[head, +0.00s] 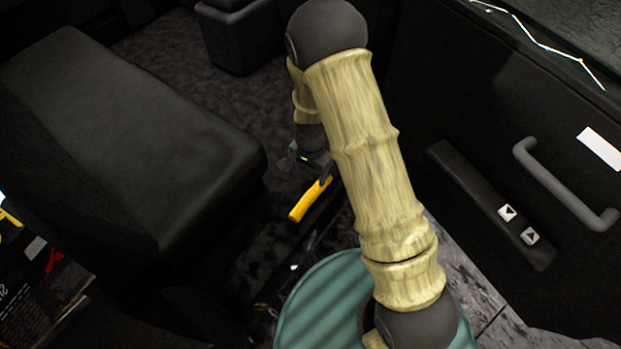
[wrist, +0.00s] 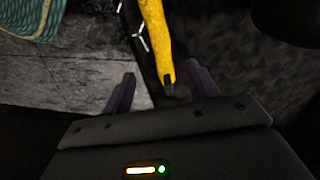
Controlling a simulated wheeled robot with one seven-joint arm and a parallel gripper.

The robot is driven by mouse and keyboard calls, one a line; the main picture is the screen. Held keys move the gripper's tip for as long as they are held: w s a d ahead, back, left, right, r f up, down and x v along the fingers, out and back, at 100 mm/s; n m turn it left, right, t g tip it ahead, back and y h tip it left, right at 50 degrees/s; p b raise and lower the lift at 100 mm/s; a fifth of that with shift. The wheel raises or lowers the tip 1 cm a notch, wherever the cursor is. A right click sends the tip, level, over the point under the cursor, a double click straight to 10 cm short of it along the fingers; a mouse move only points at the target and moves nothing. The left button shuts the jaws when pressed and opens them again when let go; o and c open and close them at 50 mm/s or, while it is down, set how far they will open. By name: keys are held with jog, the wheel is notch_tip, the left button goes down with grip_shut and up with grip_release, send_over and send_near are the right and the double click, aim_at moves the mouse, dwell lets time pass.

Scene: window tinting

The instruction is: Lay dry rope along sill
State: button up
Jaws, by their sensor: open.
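A thin white line that looks like the rope (head: 540,42) runs crookedly along the door's top edge, the sill (head: 606,76), at the upper right of the head view. Its far part is cut off by the picture edge. My gripper (head: 309,172) is low in the footwell, well away from the rope. In the wrist view my gripper (wrist: 162,78) is open, with its two fingers apart. The dark end of a yellow handle-like thing (wrist: 157,37) lies between or just beyond the fingertips. I cannot tell whether they touch.
The yellow thing (head: 311,199) also shows below my gripper in the head view. A black seat (head: 120,130) fills the left. The door (head: 470,110) with a grey pull handle (head: 565,185) and switch armrest (head: 490,205) stands right. Dark carpet (head: 180,50) is clear behind.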

jog(key=shift+r+p, duration=0.45)
jog(key=shift+r, duration=1.8)
jog(key=s+d+r+n+t, duration=0.1)
jog(key=s+d+r+n, duration=0.3)
jog(key=s+d+r, duration=0.4)
jog(key=s+d+r+n+t, duration=0.2)
jog(key=s+d+r+n, duration=0.3)
jog(key=r, duration=0.5)
notch_tip(320, 180, up, 29)
jog(key=m+p, duration=0.1)
jog(key=p, duration=2.8)
jog(key=shift+w+d, duration=0.3)
